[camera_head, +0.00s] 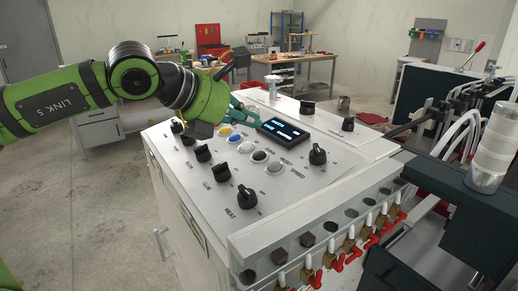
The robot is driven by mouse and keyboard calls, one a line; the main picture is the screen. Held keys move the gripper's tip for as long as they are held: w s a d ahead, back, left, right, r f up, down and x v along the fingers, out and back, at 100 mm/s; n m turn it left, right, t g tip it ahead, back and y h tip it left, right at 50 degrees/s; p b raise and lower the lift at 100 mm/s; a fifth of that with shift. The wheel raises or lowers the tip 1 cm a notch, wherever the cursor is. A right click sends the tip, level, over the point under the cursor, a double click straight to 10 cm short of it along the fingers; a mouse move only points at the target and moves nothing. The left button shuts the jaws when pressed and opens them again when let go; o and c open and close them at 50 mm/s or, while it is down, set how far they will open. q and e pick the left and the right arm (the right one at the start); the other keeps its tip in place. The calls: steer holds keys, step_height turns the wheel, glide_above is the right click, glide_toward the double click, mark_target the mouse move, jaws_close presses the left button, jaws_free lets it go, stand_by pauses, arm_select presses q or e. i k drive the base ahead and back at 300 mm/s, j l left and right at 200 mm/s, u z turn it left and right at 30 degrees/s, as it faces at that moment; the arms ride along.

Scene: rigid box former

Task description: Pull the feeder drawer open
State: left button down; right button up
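My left arm comes in from the left, and its gripper (246,112) with teal fingers is over the far part of the sloped control panel (215,175), just left of the dark display (284,130). The fingers are small and seen from the side, so I cannot tell whether they are apart or shut. I see nothing held in them. I cannot pick out a feeder drawer for certain. The white cabinet below the panel has a bar handle (159,243) on its left side, well away from the gripper. My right gripper is not in view.
Black knobs (247,197) and coloured buttons (223,130) stand up from the panel. Red-handled valves (351,254) line its front edge. Dark machinery and a pale cylinder (497,145) stand at the right. A workbench (310,60) is far behind. The floor at left is open.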

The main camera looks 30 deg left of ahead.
mark_target(413, 261)
steer(key=k+j, duration=0.25)
steer(key=k, duration=0.2)
steer(key=k+j, duration=0.3)
steer(key=k, duration=0.2)
